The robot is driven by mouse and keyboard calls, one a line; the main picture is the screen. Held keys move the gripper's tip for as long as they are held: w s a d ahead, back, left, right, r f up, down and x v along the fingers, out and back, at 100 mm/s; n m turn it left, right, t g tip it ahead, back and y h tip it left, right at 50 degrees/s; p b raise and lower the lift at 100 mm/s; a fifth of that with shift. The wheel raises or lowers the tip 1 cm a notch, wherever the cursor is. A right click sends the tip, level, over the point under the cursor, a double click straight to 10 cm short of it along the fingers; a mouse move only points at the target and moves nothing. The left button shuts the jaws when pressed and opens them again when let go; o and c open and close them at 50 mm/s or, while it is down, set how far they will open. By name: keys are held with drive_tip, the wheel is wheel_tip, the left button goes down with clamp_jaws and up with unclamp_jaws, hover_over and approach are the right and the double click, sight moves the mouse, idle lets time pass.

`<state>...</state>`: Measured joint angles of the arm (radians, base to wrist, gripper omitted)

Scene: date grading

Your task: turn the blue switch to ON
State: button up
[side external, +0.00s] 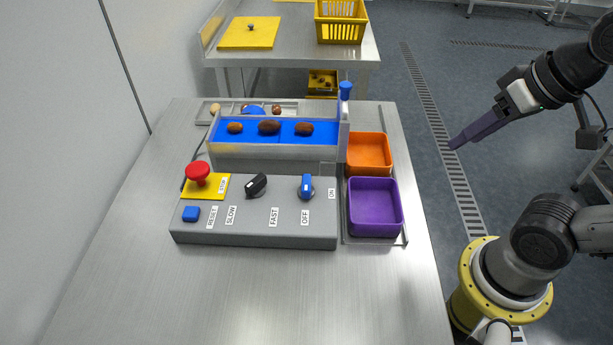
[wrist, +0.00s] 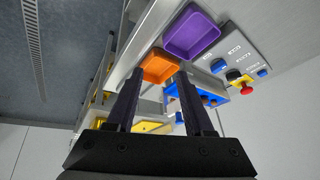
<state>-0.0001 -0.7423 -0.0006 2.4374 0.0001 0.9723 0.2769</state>
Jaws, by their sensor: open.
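The blue switch (side external: 306,187) is a rotary knob on the right part of the grey control panel (side external: 255,238). Its bar lies in line with the OFF label (side external: 305,217) below it; the ON label (side external: 332,193) is to its right. It also shows small in the wrist view (wrist: 218,66). My gripper (side external: 453,146) is in the air to the right of the table, well apart from the switch. In the wrist view its two fingers (wrist: 160,72) are spread with nothing held between them.
A black SLOW/FAST knob (side external: 256,185), red stop button (side external: 198,173) and blue reset button (side external: 190,214) share the panel. Purple (side external: 375,230) and orange (side external: 368,153) trays stand right of it. Behind is a blue belt (side external: 290,128) with dates and a blue-topped post (side external: 345,92).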

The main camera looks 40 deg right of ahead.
drive_tip(key=w+a+r+m+g, duration=0.1)
drive_tip(key=w+r+m, duration=0.3)
drive_tip(key=w+r, duration=0.1)
drive_tip(key=m+g, duration=0.2)
drive_tip(key=g, duration=0.2)
hover_over(306, 182)
wheel_tip(306, 182, down, 5)
wheel_tip(306, 182, down, 14)
drive_tip(key=shift+r, duration=0.15)
clamp_jaws()
